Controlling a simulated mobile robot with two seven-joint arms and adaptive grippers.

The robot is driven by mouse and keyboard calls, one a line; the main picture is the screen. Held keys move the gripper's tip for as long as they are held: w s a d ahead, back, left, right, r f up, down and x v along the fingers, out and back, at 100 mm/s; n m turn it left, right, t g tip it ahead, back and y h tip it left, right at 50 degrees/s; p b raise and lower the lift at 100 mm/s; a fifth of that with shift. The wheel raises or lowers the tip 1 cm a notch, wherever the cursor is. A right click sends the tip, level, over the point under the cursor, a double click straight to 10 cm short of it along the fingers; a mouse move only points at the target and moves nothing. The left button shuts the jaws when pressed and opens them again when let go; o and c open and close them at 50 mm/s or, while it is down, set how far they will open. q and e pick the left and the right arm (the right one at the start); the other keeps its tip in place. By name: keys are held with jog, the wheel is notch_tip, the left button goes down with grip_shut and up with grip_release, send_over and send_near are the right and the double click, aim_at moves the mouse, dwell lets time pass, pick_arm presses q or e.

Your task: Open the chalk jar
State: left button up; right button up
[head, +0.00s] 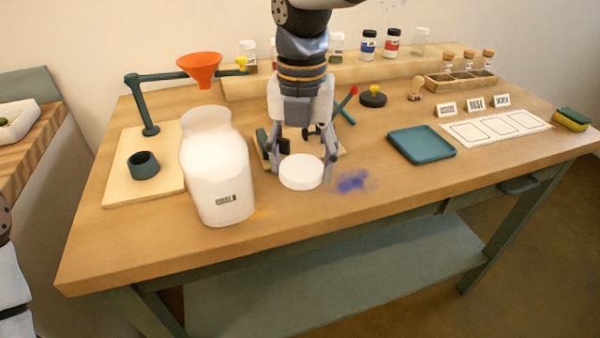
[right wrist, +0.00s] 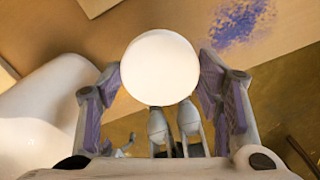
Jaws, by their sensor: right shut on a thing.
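The chalk jar (head: 217,170) is a white jar with a dark chalk label, standing upright near the front left of the table with its top uncovered. It shows in part at the left of the right wrist view (right wrist: 45,105). A round white lid (head: 301,172) is to the right of the jar, apart from it. My right gripper (head: 303,158) is shut on the lid, its fingers on both sides; the lid also shows between the fingers in the right wrist view (right wrist: 160,68). I cannot tell whether the lid touches the table.
A blue powder patch (head: 352,181) lies right of the lid. A teal tray (head: 422,144) is farther right. An orange funnel (head: 200,68) hangs on a stand behind the jar, above a dark cup (head: 143,165). The table's front edge is close.

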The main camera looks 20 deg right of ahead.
aim_at(302, 164)
jog(key=shift+w+d+f, duration=0.1)
jog(key=shift+w+f, duration=0.1)
jog(key=shift+f, duration=0.7)
jog(key=shift+w+f, duration=0.15)
jog(key=shift+f, duration=0.75)
jog(key=o, duration=1.3)
jog(key=shift+f, duration=0.2)
